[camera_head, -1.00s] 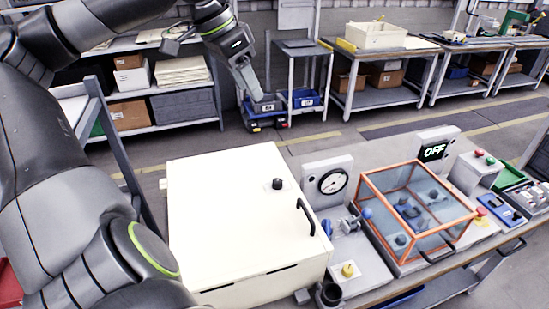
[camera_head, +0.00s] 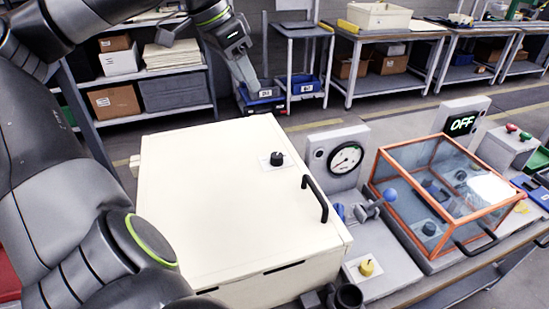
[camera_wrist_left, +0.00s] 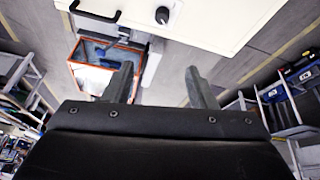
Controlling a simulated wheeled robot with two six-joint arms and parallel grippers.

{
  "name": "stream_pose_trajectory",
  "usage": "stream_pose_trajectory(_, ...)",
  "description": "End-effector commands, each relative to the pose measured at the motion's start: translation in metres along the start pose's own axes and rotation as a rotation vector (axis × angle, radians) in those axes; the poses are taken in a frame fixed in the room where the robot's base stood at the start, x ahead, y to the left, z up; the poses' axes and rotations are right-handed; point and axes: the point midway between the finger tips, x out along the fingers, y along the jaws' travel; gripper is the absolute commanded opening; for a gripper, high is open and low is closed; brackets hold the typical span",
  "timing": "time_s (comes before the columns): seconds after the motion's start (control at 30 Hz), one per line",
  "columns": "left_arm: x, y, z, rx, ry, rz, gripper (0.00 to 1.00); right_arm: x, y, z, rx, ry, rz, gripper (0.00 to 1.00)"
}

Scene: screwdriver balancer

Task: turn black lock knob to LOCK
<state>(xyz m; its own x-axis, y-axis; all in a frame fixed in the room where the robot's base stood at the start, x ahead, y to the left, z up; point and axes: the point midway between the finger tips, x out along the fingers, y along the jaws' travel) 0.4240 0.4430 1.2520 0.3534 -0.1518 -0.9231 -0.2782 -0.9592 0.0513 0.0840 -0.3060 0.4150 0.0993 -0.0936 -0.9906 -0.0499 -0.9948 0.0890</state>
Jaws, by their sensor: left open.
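A black knob (camera_head: 277,159) stands on a small white plate on top of the cream cabinet (camera_head: 210,205), left of the cabinet's black handle (camera_head: 316,198). Its markings are too small to read. In the left wrist view, the knob (camera_wrist_left: 162,15) and cabinet (camera_wrist_left: 215,22) are at the top. My left gripper (camera_head: 256,88) is beyond the cabinet in the head view, apart from the knob. Its two fingers (camera_wrist_left: 160,88) are spread and empty in the wrist view. My right gripper is not in view.
Right of the cabinet are a round gauge (camera_head: 346,158), a blue-ball lever (camera_head: 388,197), a yellow knob (camera_head: 366,267) and an orange-framed clear case (camera_head: 440,150). A display (camera_head: 462,124) reads OFF. Shelves (camera_head: 165,95) and tables stand behind, with open floor between.

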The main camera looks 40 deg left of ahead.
Motion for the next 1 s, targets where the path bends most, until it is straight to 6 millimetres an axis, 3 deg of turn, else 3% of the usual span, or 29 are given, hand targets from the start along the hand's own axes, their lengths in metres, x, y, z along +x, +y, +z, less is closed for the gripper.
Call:
stream_pose_trajectory(0.03,0.022,-0.001,0.009,0.000,0.000,0.000,0.52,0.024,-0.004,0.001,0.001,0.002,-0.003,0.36)
stream_pose_trajectory(0.3,0.045,-0.003,0.019,0.000,0.000,-0.001,0.52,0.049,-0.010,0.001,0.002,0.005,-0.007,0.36)
stream_pose_trajectory(0.53,0.056,-0.002,0.018,0.002,-0.003,0.003,0.52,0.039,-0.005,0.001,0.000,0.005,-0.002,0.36)
stream_pose_trajectory(1.0,0.110,-0.002,0.018,0.001,0.001,0.006,0.52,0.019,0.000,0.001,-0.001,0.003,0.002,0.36)
